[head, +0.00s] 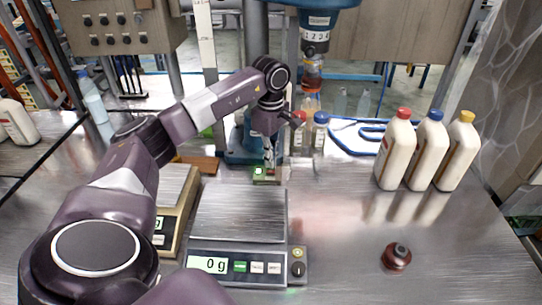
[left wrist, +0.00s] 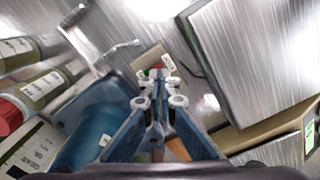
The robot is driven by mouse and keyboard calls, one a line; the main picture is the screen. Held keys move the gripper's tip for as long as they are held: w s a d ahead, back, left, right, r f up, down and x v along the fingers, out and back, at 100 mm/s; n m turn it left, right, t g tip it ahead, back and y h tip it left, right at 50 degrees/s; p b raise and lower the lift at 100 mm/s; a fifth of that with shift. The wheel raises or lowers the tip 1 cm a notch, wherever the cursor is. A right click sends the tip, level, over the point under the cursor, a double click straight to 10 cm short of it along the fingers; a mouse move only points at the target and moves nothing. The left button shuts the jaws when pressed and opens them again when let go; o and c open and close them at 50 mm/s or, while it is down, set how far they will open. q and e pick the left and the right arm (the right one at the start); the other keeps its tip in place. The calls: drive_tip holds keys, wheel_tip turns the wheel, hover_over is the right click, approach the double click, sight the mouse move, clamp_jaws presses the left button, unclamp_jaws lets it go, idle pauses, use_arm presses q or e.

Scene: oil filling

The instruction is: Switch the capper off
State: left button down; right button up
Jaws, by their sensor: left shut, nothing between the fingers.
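The capper is the blue machine with its head (head: 318,22) at the top middle and its blue base (head: 240,148) behind my left gripper. A small switch box (head: 262,174) with a lit green button (head: 259,170) lies on the table in front of the base. My left gripper (head: 269,165) points down, shut and empty, just over the right part of this box. In the left wrist view the shut fingertips (left wrist: 159,79) are at the box (left wrist: 149,57), by its red button (left wrist: 157,67). I cannot tell whether they touch. My right gripper is not in view.
A scale (head: 238,216) reading 0 g stands in front of the switch box, with a second scale (head: 172,183) to its left. Red- and blue-capped bottles (head: 320,133) stand right of the gripper. Several white jugs (head: 396,153) stand at right. The front right table is mostly clear.

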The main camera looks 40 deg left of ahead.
sight(271, 171)
use_arm(q)
drive_tip(key=shift+f+b, duration=0.3)
drive_tip(key=shift+f, duration=0.2)
idle(0.5)
drive_tip(key=shift+f, duration=0.45)
drive_tip(key=shift+f+b, duration=0.45)
idle(0.4)
drive_tip(key=shift+s, duration=0.1)
drive_tip(key=shift+r+p, duration=0.75)
wheel_tip(271, 171, up, 6)
drive_tip(key=p, duration=0.4)
drive_tip(key=shift+f, duration=0.15)
drive_tip(key=shift+f, duration=0.1)
